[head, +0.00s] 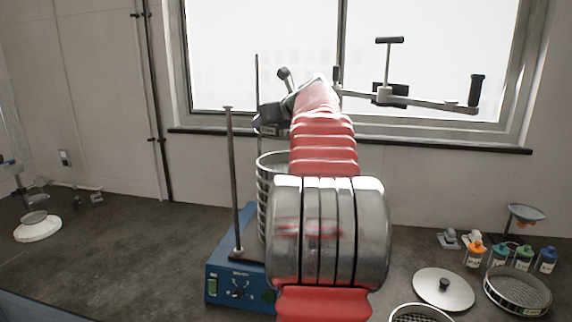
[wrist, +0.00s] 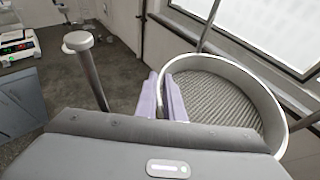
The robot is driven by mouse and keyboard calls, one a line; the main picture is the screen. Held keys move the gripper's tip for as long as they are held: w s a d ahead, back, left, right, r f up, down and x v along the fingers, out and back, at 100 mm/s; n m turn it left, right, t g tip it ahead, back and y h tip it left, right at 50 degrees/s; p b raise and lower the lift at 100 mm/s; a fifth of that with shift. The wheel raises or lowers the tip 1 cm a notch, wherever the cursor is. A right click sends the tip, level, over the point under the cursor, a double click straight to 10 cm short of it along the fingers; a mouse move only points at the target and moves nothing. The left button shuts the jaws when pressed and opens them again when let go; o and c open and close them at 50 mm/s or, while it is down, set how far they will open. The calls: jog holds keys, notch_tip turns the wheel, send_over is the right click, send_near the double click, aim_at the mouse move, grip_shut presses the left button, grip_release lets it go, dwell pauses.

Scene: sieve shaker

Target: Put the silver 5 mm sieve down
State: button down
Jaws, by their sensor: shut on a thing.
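In the wrist view my gripper (wrist: 168,100), with lilac fingers, is shut on the left rim of the round silver sieve (wrist: 270,85). The sieve's grey mesh floor shows and looks empty. I cannot tell whether its underside touches anything. The blue sieve shaker (head: 238,290) stands behind the arm, with upright rods (head: 233,180). A ringed silver stack (head: 264,200) between the rods is partly hidden by the arm. One capped rod (wrist: 88,75) stands left of the gripper in the wrist view.
A clamp bar (head: 430,103) with a T-handle is raised at the window. At right lie a lid (head: 443,290), a round sieve (head: 518,292), small bottles (head: 498,256) and another sieve (head: 420,312) at the front edge. The left counter is mostly clear.

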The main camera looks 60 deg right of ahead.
jog(key=shift+f, duration=0.1)
jog(key=shift+f, duration=2.8)
jog(key=shift+f, duration=2.1)
jog(key=c, duration=1.9)
grip_release()
jog(key=shift+o, duration=0.3)
jog(key=shift+s, duration=0.1)
jog(key=v, duration=1.2)
